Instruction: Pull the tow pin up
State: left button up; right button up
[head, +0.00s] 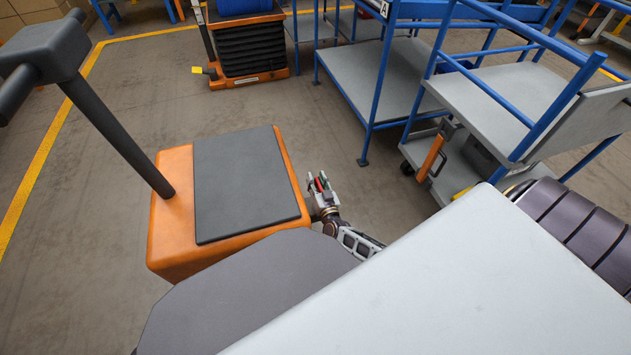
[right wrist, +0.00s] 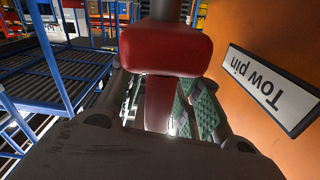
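The tow pin has a red handle (right wrist: 165,48) with a red lower part, standing in the middle of the right wrist view beside an orange body. A white plate reading "Tow pin" (right wrist: 270,88) is on that body. My right gripper (right wrist: 168,108) has its green-padded fingers on either side of the red lower part. The fingers look open, with the right pads' faces showing. In the head view my right gripper (head: 318,186) is at the right side of the orange tug (head: 185,225), with a bit of red between its fingers. My left gripper is not in view.
The orange tug has a dark top plate (head: 245,185) and a dark tiller (head: 110,130). Blue-framed carts (head: 375,80) stand at the upper right. An orange lift with black bellows (head: 250,50) stands behind. Grey floor (head: 375,195) is clear right of the tug.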

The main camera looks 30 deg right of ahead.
jog(key=v, duration=1.2)
dwell(0.5)
jog(key=shift+a, duration=0.1)
dwell(0.5)
